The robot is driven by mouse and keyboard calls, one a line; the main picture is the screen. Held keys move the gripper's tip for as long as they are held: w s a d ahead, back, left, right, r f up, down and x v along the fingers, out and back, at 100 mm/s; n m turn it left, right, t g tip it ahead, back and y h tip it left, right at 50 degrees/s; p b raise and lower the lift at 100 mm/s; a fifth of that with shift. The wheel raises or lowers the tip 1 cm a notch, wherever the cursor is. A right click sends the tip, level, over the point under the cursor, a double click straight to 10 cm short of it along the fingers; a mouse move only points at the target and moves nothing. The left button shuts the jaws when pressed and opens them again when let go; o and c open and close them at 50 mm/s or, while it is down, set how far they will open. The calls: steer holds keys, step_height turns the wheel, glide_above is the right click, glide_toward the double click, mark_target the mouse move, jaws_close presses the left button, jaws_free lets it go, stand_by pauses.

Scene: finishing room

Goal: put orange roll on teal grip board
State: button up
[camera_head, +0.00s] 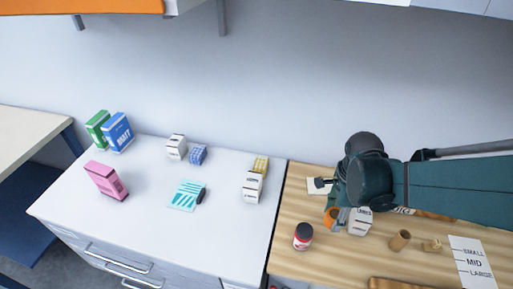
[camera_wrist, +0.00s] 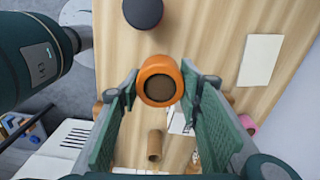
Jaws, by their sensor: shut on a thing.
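The orange roll (camera_head: 330,217) is at my gripper (camera_head: 337,214), over the left part of the wooden worktop. In the wrist view the orange roll (camera_wrist: 160,66) is held between the two green finger pads of my gripper (camera_wrist: 160,88), its open end facing the camera. Whether it still touches the wood is hard to tell. The teal grip board (camera_head: 184,196) is a pale board with teal stripes, lying flat on the white cabinet top to the left, well apart from my gripper. A small dark object (camera_head: 200,196) sits at its right edge.
A red jar with a dark lid (camera_head: 303,236) stands close to my gripper. White boxes (camera_head: 360,221) and a brown tube (camera_head: 400,240) stand right of it. On the white top (camera_head: 140,220), a pink box (camera_head: 106,181) and several cartons surround the board. The front of that top is clear.

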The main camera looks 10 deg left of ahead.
steer(key=w+a+r+p, duration=0.1)
steer(key=w+a, duration=0.3)
steer(key=a, duration=0.5)
steer(key=w+a, duration=0.3)
steer(key=a, duration=0.6)
steer(key=w+a+r+p, duration=0.1)
steer(key=w+a, duration=0.3)
steer(key=a, duration=0.5)
steer(key=s+a+f, duration=0.1)
steer(key=s+a, duration=0.1)
steer(key=a, duration=1.2)
steer(key=s+a+f+p, duration=0.1)
steer(key=s+a+f, duration=0.1)
steer(key=a, duration=1.3)
steer(key=shift+s+a+n+p, duration=0.25)
steer(key=shift+s+n+p, duration=0.05)
steer(key=shift+n, duration=0.1)
steer(key=shift+f, duration=0.15)
glide_above(190, 194)
steer(key=shift+f+b, duration=0.35)
steer(key=shift+f, duration=2.75)
steer(key=shift+f, duration=1.85)
